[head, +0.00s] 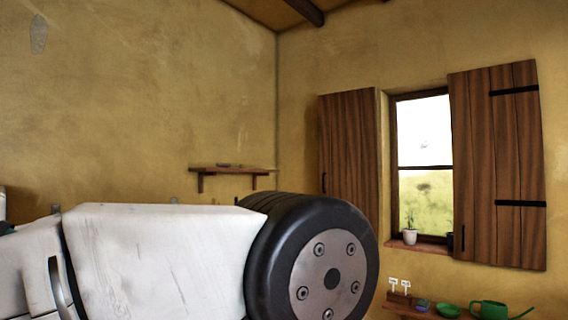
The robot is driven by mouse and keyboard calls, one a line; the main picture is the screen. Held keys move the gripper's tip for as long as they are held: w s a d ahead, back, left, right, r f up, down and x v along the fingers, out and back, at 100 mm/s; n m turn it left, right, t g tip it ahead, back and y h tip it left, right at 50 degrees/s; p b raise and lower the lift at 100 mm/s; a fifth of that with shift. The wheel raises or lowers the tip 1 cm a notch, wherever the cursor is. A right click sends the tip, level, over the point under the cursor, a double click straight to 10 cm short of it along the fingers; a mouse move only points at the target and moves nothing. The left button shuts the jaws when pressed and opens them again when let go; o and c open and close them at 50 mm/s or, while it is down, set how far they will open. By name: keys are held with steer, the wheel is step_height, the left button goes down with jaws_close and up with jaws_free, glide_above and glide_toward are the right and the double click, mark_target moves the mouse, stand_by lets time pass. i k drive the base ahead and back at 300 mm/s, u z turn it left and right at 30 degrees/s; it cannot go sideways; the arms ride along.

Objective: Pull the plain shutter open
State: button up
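The plain shutter (349,148) is a brown plank panel without black straps, left of the window (423,165). A small dark handle (323,183) shows at its left edge. It stands clear of the glass, and a strip of wall shows between it and the frame. I cannot tell its exact angle. The other shutter (508,165), right of the window, has two black straps and a dark handle (462,238) low on its left edge. My gripper is not in view; only a white arm link and round black joint of mine show, covering the lower left.
A potted plant (410,230) stands on the sill. Below it a low shelf (420,313) holds a green bowl (447,310), a green watering can (490,310) and small white labels. A wooden wall shelf (232,171) is left of the plain shutter, with bare wall between.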

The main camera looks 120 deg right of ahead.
mark_target(499, 202)
steer(key=z, duration=4.9)
steer(key=i, duration=1.65)
steer(key=u, duration=0.05)
